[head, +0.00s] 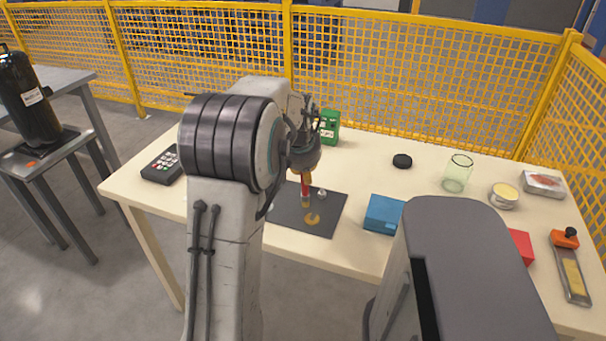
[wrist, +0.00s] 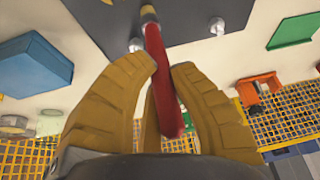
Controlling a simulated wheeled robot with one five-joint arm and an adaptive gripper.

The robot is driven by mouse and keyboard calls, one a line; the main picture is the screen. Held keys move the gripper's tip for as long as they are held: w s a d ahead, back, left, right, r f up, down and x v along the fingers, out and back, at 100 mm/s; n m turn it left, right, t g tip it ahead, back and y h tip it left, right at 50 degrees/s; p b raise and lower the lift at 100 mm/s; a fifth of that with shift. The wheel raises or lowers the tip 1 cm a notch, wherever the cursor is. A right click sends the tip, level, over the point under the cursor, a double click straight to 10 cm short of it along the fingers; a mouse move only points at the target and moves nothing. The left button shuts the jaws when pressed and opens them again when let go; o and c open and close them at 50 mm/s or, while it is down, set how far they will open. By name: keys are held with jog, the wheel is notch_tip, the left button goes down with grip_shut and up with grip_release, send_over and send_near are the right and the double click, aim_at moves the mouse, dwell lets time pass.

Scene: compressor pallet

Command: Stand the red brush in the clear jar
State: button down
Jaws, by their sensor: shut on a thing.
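The red brush (wrist: 166,85) is between the fingers of my gripper (wrist: 165,82) in the wrist view, and the gripper is shut on its red handle. In the head view the red brush (head: 304,187) hangs below my gripper (head: 304,168), roughly upright, over a dark mat. Whether its lower end touches the mat I cannot tell. The clear jar (head: 458,173) is a greenish, see-through open cylinder standing at the right rear of the table, well apart from my gripper. It looks empty.
The dark mat (head: 325,222) lies on the cream table (head: 354,164). A blue box (head: 383,214) is right of the mat. A black disc (head: 402,161) and a round tin (head: 503,195) flank the jar. A green box (head: 329,127) stands behind. A keypad device (head: 162,166) is left.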

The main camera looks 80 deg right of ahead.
jog(key=c, duration=1.2)
grip_release()
jog(key=shift+r, duration=0.25)
jog(key=p+v, duration=0.1)
jog(key=v, duration=1)
jog(key=shift+a+r, duration=0.2)
jog(key=shift+r, duration=0.1)
